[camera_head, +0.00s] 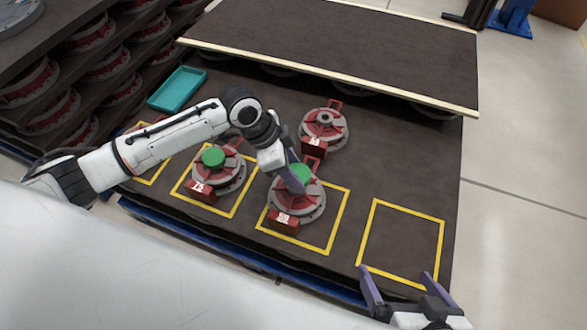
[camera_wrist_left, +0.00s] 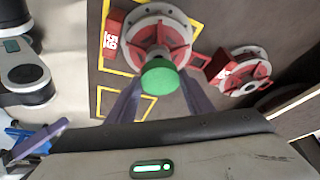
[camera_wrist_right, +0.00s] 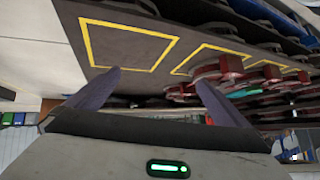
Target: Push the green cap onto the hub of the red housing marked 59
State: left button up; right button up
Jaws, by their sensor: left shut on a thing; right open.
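The red housing marked 59 (camera_head: 297,208) sits on a grey round flange inside a yellow square in the middle of the table. Its 59 label reads clearly in the left wrist view (camera_wrist_left: 111,42). My left gripper (camera_head: 293,177) is shut on a green cap (camera_head: 296,176), over the middle of this housing. I cannot tell whether cap and hub touch. My right gripper (camera_head: 399,284) is open and empty, at the table's front right.
Another red housing (camera_head: 230,180) with a green cap (camera_head: 213,157) stands to the left. A capless red housing (camera_head: 324,128) stands behind. A teal tray (camera_head: 178,89) lies at the back left. The right yellow square (camera_head: 402,243) is empty. A raised dark board (camera_head: 340,48) spans the back.

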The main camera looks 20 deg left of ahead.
pick_arm(q)
jog(key=shift+f+b, duration=1.7)
jog(key=shift+b, duration=0.3)
jog(key=shift+f+p, duration=0.3)
jog(key=shift+f, duration=0.15)
pick_arm(e)
jog(key=shift+w+a+f+n+g+y, duration=0.15)
jog(key=shift+a+f+n+g, duration=0.2)
jog(key=shift+a+f, duration=0.25)
jog(key=shift+w+a+f+n+g+y, duration=0.15)
jog(key=shift+a+f+n+g, duration=0.1)
jog(key=shift+a+f+g, duration=0.35)
jog(key=shift+d+f, duration=0.1)
pick_arm(q)
jog(key=o, duration=1.1)
jog(key=shift+a+r, duration=0.15)
jog(key=shift+r, duration=0.2)
jog(key=p+v, duration=0.4)
jog(key=v, duration=0.5)
jog(key=shift+r, duration=0.3)
pick_arm(e)
jog(key=d+r+t, duration=0.1)
jog(key=d+r+m+t, duration=0.1)
jog(key=shift+s+d+r, duration=0.2)
jog(key=shift+s+r, duration=0.1)
jog(key=shift+s, duration=0.1)
pick_arm(q)
jog(key=shift+s+f, duration=0.1)
